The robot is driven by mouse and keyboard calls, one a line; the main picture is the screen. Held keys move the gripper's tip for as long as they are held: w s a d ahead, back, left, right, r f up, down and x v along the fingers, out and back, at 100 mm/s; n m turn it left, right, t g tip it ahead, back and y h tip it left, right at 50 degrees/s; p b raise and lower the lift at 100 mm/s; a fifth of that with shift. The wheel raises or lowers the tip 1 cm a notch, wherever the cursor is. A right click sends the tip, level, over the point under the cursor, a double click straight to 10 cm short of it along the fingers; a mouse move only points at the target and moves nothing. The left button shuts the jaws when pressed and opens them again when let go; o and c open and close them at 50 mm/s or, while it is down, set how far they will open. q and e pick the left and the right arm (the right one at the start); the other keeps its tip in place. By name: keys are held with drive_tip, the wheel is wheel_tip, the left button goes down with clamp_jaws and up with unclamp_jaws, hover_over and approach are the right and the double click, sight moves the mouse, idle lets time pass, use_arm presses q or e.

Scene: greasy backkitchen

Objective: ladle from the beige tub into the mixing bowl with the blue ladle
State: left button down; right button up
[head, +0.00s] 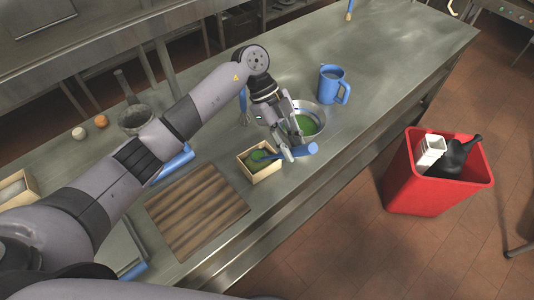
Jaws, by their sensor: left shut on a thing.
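The beige tub (266,176) stands on the steel counter and holds something green. The mixing bowl (322,112) is metal, just behind and right of the tub, with green in it too; my gripper hides part of it. My left gripper (286,152) is shut on the blue ladle (310,149), fingers pointing down, between tub and bowl. The ladle's thick blue end sticks out to the right, and its other end reaches over the tub, where a green patch shows. I cannot tell whether the ladle's scoop is in the tub's contents. My right gripper is not in view.
A blue mug (331,84) stands behind the bowl. A striped wooden board (196,211) lies left of the tub. A grey mortar (134,119) with pestle stands behind my arm. A red bin (436,180) stands on the floor to the right. The counter's far right is mostly clear.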

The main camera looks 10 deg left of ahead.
use_arm(q)
wheel_tip(320, 180, up, 6)
drive_tip(key=p, duration=0.4)
drive_tip(key=shift+f, duration=0.1)
drive_tip(key=shift+r+p, duration=0.25)
drive_tip(key=shift+p, duration=0.1)
drive_tip(key=shift+r+t+y+p, duration=0.1)
drive_tip(key=shift+t+y+p, duration=0.2)
drive_tip(key=shift+y+p, duration=0.45)
drive_tip(key=shift+w, duration=0.1)
